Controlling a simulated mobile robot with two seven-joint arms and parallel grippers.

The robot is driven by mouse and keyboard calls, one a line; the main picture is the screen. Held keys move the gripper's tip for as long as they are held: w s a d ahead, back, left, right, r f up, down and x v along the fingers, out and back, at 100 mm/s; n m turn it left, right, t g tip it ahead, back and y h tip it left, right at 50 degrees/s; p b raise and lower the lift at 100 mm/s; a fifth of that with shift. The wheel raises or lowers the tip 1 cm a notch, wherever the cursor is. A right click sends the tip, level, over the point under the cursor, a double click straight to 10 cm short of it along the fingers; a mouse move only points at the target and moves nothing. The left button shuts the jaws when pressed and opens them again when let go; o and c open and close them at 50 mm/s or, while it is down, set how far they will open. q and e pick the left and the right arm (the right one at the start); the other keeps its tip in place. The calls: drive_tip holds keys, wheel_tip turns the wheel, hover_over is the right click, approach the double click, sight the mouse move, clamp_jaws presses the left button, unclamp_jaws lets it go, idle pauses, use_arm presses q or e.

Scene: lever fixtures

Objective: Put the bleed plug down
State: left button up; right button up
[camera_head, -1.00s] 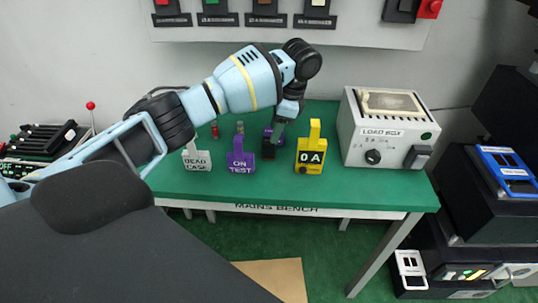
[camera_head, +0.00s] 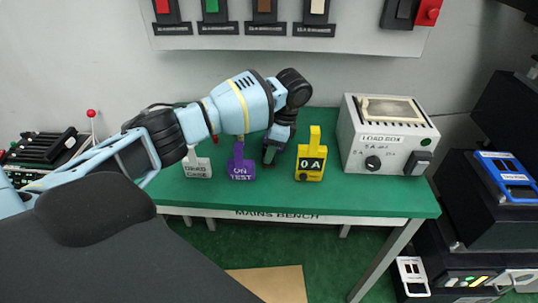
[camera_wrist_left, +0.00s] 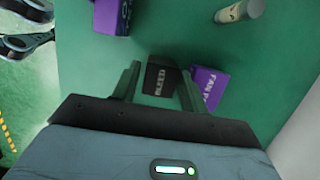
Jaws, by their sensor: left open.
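The bleed plug (camera_wrist_left: 165,78) is a black block with pale BLEED lettering in the left wrist view. It stands on the green bench top (camera_head: 395,195). My left gripper (camera_wrist_left: 158,82) is open, with one finger on each side of the plug; I cannot tell whether either finger touches it. In the head view my left gripper (camera_head: 271,153) is low over the bench, between the purple ON TEST plug (camera_head: 241,168) and the yellow 0 A plug (camera_head: 310,163), and mostly hides the bleed plug. My right gripper is not in view.
A purple FAN plug (camera_wrist_left: 208,87) lies close beside the right finger. A white DEAD CASE plug (camera_head: 197,167) stands at the left, the load box (camera_head: 385,140) at the right. The bench front is clear.

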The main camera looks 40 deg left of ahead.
use_arm(q)
drive_tip(key=shift+x, duration=1.25)
drive_tip(key=c, duration=0.8)
drive_tip(key=shift+c, duration=0.2)
drive_tip(key=shift+r, duration=0.1)
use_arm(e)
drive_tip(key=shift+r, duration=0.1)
